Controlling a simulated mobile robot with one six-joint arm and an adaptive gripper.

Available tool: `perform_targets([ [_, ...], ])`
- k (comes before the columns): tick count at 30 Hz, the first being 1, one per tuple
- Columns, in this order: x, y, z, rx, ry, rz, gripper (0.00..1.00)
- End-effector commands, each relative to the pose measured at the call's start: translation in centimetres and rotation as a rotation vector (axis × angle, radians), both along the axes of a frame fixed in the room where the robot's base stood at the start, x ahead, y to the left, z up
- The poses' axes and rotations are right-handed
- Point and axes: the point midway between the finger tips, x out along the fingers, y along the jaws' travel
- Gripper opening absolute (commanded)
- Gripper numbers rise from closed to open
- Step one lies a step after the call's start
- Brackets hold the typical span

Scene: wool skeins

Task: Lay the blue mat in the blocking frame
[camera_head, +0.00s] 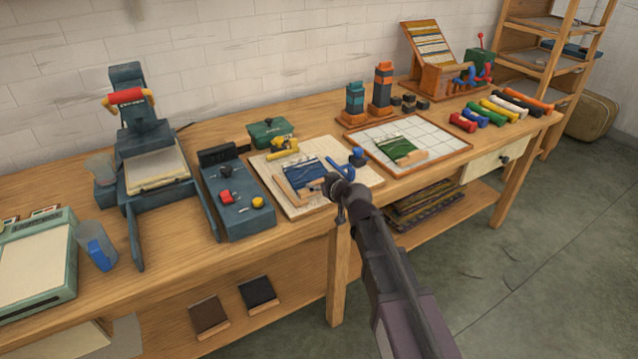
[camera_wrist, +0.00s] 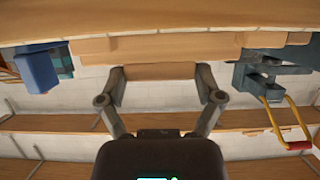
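The blue mat (camera_head: 308,170) lies on a pale board (camera_head: 266,168) in the head view, with a wooden strip along its near edge. Wooden bars form a corner beside it. A wood-framed, white gridded panel (camera_head: 450,152), which looks like the blocking frame, lies to its right with a green mat (camera_head: 401,148) on it. My gripper (camera_head: 335,183) is at the board's near right, close to the blue mat. In the wrist view my gripper (camera_wrist: 161,76) has its fingers wide apart. A wooden piece (camera_wrist: 160,71) shows between them; I cannot tell whether they touch it.
A blue clamp (camera_head: 352,158) and a yellow one (camera_head: 284,147) stand around the board. A dark console (camera_head: 236,200) and a press (camera_head: 150,145) are to the left. Two towers (camera_head: 382,88) stand behind the gridded panel. Coloured rolls (camera_head: 500,108) lie at the right.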

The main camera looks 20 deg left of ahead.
Motion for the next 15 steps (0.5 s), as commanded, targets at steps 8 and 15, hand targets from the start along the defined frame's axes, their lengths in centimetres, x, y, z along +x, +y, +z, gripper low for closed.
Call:
perform_targets([
  [8,0.0,0.0,-0.01,0.0,0.0,0.0,1.0],
  [15,0.0,0.0,0.03,0.0,0.0,0.0,1.0],
])
